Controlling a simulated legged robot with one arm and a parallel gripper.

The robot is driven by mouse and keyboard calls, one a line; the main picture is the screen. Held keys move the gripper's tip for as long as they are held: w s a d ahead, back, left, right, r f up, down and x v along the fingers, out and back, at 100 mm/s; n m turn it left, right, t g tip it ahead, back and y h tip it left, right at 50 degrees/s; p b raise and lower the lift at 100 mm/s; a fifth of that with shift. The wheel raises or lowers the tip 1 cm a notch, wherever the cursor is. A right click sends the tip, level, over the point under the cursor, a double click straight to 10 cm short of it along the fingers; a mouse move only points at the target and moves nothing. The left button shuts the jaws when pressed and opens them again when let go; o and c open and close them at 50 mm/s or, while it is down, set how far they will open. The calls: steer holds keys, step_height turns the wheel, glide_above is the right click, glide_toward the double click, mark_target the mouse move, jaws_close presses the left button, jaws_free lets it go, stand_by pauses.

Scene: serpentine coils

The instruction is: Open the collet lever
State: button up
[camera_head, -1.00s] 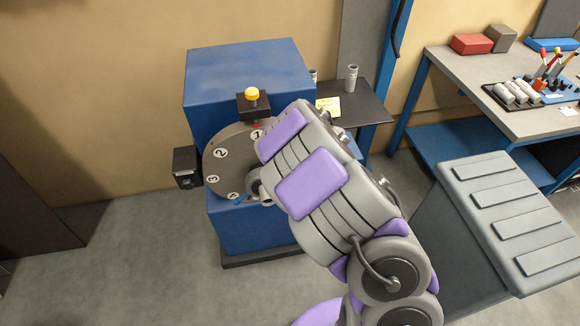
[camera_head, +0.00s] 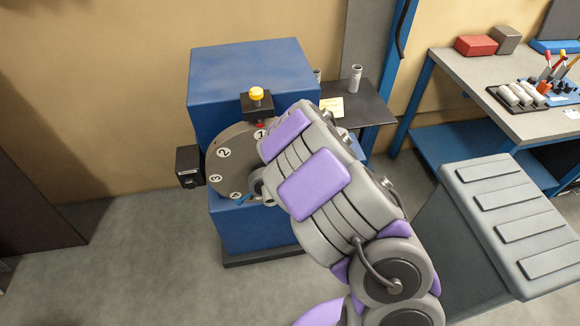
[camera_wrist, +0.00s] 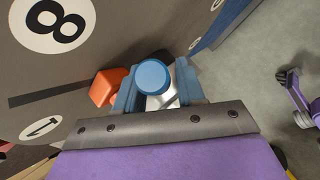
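A blue round knob (camera_wrist: 153,76) on a short silver stem (camera_wrist: 165,99) is in the wrist view, beside the grey disc (camera_wrist: 40,90); it looks like the collet lever's end. My gripper (camera_wrist: 155,88) has its two blue fingers standing apart, one on each side of the knob and stem. I cannot tell whether they press on it. An orange block (camera_wrist: 106,86) lies just left of the left finger.
A yellow button (camera_head: 257,93) sits on a black box at the machine's front. A black box (camera_head: 189,166) is at the disc's left. A dark shelf (camera_head: 365,112) and workbench (camera_head: 460,78) stand right, with a grey slotted unit (camera_head: 510,225) nearer.

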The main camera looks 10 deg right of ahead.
steer(key=p+v, duration=0.4)
steer(key=v, duration=1.3)
steer(key=shift+d+r, duration=0.1)
steer(key=shift+r, duration=0.05)
